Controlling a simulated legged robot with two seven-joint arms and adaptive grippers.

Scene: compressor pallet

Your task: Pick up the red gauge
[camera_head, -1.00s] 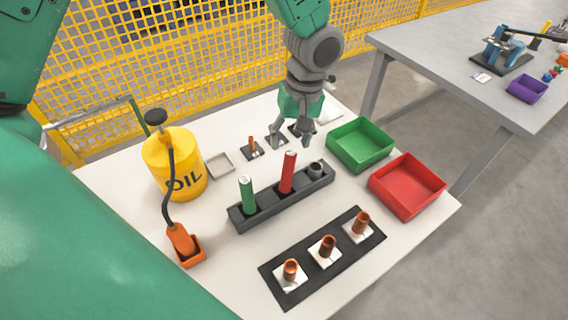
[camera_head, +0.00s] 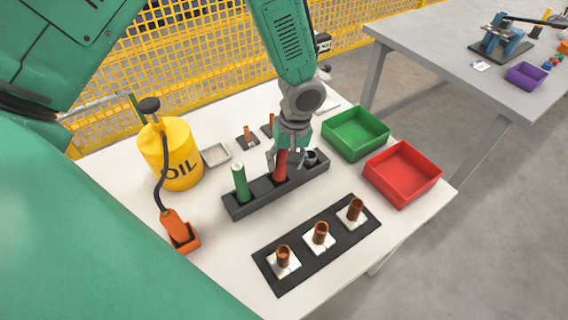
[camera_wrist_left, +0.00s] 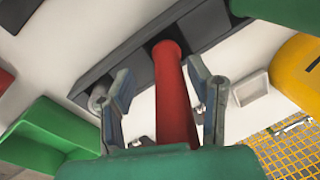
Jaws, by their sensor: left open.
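The red gauge (camera_head: 281,166) is a red cylinder standing upright in the middle of a dark grey holder (camera_head: 250,207). My left gripper (camera_head: 288,160) is at the gauge's upper part, and its wrist hides the gauge's top in the head view. In the left wrist view the red gauge (camera_wrist_left: 174,95) runs between the two open fingers of my left gripper (camera_wrist_left: 164,90), with gaps on both sides. A green gauge (camera_head: 240,183) stands in the holder to the left of the red one. My right gripper is not in view.
A green bin (camera_head: 356,134) and a red bin (camera_head: 402,174) stand to the right. A black plate (camera_head: 345,232) with copper-coloured fittings lies in front. A yellow oil can (camera_head: 172,155) stands at the left. A grey tray (camera_head: 215,155) lies behind the holder.

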